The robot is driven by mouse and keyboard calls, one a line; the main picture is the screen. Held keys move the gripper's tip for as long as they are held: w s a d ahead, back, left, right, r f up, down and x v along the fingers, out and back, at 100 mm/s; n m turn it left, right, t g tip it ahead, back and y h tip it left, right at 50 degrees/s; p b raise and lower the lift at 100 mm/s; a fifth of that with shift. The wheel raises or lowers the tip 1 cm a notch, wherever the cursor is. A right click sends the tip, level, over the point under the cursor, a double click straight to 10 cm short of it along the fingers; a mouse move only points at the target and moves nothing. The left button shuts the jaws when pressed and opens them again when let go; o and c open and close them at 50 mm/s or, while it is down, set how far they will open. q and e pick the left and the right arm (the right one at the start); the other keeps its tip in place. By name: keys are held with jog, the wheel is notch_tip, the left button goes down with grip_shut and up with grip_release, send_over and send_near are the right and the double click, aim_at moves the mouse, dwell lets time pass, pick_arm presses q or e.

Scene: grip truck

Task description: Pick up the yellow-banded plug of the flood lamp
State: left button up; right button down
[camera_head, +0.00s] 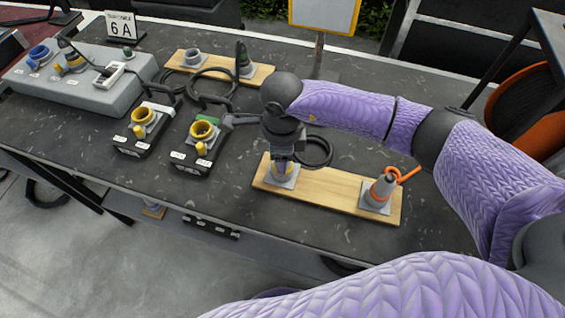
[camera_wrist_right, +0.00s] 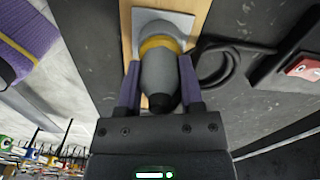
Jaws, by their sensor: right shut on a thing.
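The yellow-banded plug (camera_wrist_right: 158,69) is grey with a yellow band and a dark cable end. It sits upright in a light square holder (camera_wrist_right: 190,22) on a wooden board. My right gripper (camera_head: 283,161) comes down on it from above, with its two purple fingers on either side of the grey body. The fingers are shut on the plug, which still appears to be in its holder. In the head view the gripper hides most of the plug (camera_head: 284,173). My left gripper is not in view.
An orange-banded plug (camera_head: 380,190) stands at the right of the same board (camera_head: 330,191). A black cable coil (camera_head: 318,150) lies behind the board. Two boxes with yellow sockets (camera_head: 203,131) (camera_head: 143,115) stand to the left. A grey distribution box (camera_head: 75,84) is farther left.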

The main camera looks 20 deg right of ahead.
notch_tip(320, 180, up, 10)
jog(key=shift+f+p, duration=0.25)
jog(key=shift+p, duration=0.75)
notch_tip(320, 180, up, 8)
jog(key=p, duration=0.4)
jog(key=shift+f, duration=0.25)
jog(key=shift+f, duration=0.1)
notch_tip(320, 180, down, 2)
jog(key=shift+f+b, duration=0.15)
jog(key=shift+b, duration=0.7)
